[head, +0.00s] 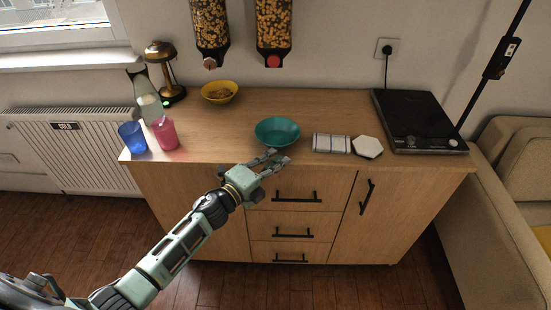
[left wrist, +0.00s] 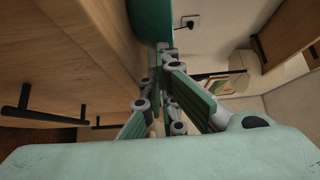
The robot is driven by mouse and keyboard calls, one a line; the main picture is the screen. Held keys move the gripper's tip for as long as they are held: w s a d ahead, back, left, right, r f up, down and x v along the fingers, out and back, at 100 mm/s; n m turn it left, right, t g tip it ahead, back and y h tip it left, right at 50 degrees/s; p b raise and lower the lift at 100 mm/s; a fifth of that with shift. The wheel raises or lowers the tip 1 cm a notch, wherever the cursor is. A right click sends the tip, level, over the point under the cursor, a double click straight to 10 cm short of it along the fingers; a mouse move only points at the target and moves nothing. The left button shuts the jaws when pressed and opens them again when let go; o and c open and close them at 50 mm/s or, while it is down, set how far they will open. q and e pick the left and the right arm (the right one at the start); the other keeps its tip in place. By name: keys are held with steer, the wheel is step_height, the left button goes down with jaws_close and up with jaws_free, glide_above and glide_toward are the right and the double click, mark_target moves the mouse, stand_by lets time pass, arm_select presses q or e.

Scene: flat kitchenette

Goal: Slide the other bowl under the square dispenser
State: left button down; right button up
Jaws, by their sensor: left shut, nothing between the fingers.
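The teal bowl (head: 277,131) stands upright and looks empty on the wooden counter, towards its front edge. The yellow bowl (head: 219,93) stands further back on the left with brown food in it. The square-looking dispenser (head: 274,25) hangs on the wall at the right, behind and above the teal bowl. My left gripper (head: 273,162) is shut and empty at the counter's front edge, just in front of the teal bowl. In the left wrist view the teal bowl (left wrist: 150,18) rises just beyond the fingertips (left wrist: 160,78); I cannot tell whether they touch. My right gripper is out of view.
Another dispenser (head: 209,28) hangs above the yellow bowl. Blue (head: 132,136) and pink (head: 164,133) cups stand left. The counter behind the teal bowl is clear.

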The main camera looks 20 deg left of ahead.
mark_target(278, 148)
arm_select(q)
steer(key=shift+w, duration=0.2)
steer(key=w, duration=0.1)
steer(key=w+a+b, duration=0.1)
steer(key=w, duration=0.1)
steer(key=shift+a+f+b, duration=0.1)
steer(key=shift+b, duration=0.2)
steer(key=shift+w+a, duration=0.15)
steer(key=shift+w, duration=0.2)
steer(key=shift+s, duration=0.1)
